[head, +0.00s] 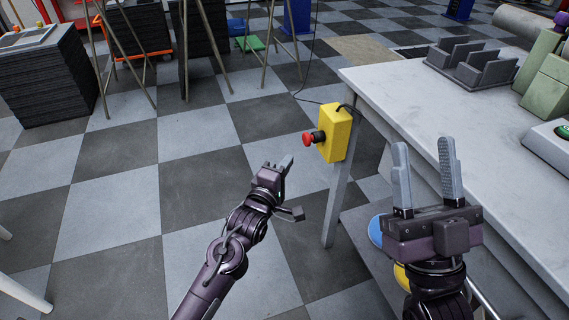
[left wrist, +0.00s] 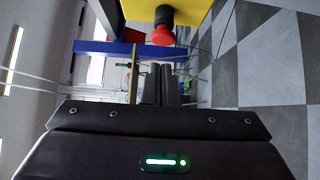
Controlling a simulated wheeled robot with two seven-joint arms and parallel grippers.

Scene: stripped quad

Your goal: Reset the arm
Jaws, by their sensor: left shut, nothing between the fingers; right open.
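My left gripper (head: 286,164) is shut and empty, held out over the checkered floor and pointing up and to the right. In the left wrist view its closed fingers (left wrist: 160,85) show at the middle. A yellow box (head: 337,133) with a red push button (head: 308,138) hangs on the near side of the table, just beyond the left gripper and apart from it. The red button (left wrist: 163,36) also shows at the top of the left wrist view. My right gripper (head: 428,180) is open, with fingers upright and nothing between them, in front of the table's side.
A grey-white table (head: 450,115) fills the right, bearing a dark grey slotted holder (head: 472,66) and green blocks (head: 548,85). A round blue thing (head: 376,231) lies low beside the right gripper. Dark stacks (head: 48,75) and thin poles stand at the back left.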

